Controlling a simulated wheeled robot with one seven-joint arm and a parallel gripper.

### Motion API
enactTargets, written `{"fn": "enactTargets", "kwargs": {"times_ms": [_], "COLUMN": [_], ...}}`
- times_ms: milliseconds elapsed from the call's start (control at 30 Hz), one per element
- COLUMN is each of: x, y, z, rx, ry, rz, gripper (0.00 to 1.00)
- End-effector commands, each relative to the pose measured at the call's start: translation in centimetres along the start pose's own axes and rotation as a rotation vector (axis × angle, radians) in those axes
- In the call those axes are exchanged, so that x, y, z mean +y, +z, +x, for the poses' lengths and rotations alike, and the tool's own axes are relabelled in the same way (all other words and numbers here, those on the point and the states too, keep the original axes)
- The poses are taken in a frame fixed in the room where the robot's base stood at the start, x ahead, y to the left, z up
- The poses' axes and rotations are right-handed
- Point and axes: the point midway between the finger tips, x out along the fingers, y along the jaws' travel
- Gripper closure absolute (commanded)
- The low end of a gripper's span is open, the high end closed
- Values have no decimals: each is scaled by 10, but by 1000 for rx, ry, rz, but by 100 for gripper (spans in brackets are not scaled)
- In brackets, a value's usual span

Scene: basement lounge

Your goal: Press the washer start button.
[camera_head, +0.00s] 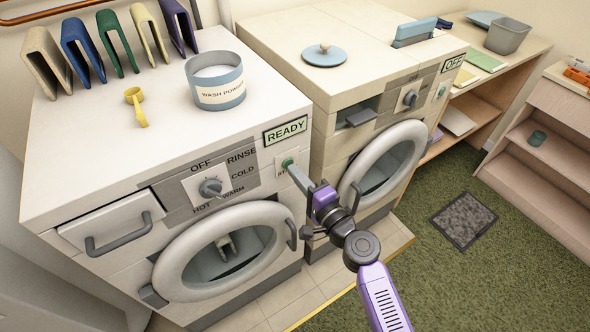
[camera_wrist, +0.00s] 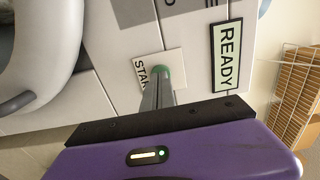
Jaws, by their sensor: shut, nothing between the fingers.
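The washer (camera_head: 75,165) is the white machine at left in the head view, with a round door, a dial (camera_head: 211,187) and a READY display (camera_head: 286,130). Its green start button (camera_head: 287,162) sits on a pale plate below the display. The button also shows in the wrist view (camera_wrist: 163,71), next to partly covered START lettering. My gripper (camera_head: 295,174) is shut and empty, its fingertips at the button. In the wrist view the fingertips (camera_wrist: 158,86) overlap the button's lower edge. I cannot tell whether they touch it or whether it is pressed in.
A second machine (camera_head: 290,65) reading OFF stands close on the right. A wash powder tub (camera_head: 215,82), a yellow scoop (camera_head: 137,106) and several upright folded items lie on the washer top. Wooden shelves (camera_head: 550,150) stand at right. The green carpet has open room around a grey mat (camera_head: 463,220).

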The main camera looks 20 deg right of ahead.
Motion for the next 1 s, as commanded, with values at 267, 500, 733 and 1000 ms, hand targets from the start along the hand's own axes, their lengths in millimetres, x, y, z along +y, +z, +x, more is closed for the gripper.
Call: {"fn": "enactTargets", "kwargs": {"times_ms": [267,500,733,1000], "x": [0,1,1,-1], "y": [0,0,-1,0], "z": [9,10,27,28], "rx": [1,1,1,1], "ry": [0,0,-1,-1], "rz": [0,0,-1,-1], "gripper": [100,100,100,100]}}
